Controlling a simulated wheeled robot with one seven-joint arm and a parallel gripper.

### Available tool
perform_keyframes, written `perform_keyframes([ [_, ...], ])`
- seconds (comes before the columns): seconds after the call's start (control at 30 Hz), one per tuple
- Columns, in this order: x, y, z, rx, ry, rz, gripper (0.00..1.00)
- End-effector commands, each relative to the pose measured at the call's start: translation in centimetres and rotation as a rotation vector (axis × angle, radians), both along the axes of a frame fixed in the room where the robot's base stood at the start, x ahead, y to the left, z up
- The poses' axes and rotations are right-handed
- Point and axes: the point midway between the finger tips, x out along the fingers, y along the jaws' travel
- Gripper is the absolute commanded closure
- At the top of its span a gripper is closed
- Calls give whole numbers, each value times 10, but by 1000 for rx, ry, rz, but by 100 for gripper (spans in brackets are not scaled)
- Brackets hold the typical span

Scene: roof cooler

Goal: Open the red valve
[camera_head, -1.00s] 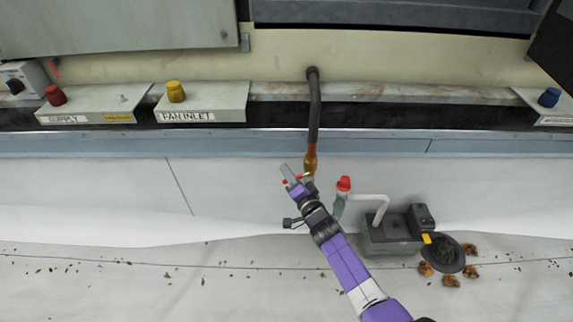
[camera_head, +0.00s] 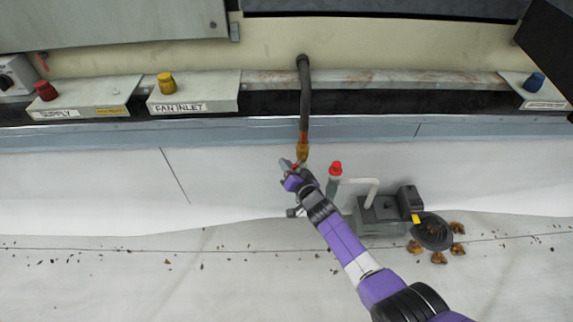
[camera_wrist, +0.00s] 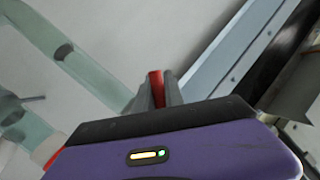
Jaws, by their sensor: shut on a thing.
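A slim red handle (camera_wrist: 156,88) stands between the fingers of my gripper (camera_wrist: 158,92) in the wrist view. My gripper is shut on it. In the head view my gripper (camera_head: 291,166) is just below the brass fitting (camera_head: 303,150) at the lower end of the black hose. Only a small bit of red (camera_head: 296,165) shows at the fingers there; the valve's body is mostly hidden by my gripper. A separate red-capped grey-green pipe end (camera_head: 335,169) stands upright a little to the right of my gripper.
A grey pump box (camera_head: 375,215) with a pale bent pipe (camera_head: 362,183) lies to the right. Boxes with red (camera_head: 46,91), yellow (camera_head: 166,83) and blue (camera_head: 535,82) knobs line the back ledge. Pale green pipes (camera_wrist: 85,65) run left in the wrist view. The floor left is clear except for debris.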

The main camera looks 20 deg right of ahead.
Motion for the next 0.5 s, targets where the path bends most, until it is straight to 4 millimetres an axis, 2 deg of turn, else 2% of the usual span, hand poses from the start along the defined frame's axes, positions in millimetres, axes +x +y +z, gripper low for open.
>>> perform_keyframes([
  [0.23,0,-1,0,2,1,-2,100],
  [0.27,0,-1,0,2,1,-2,83],
  [0.33,0,-1,0,2,1,-2,69],
  [0.37,0,-1,0,1,1,-3,65],
  [0.5,0,-2,0,2,1,-4,65],
])
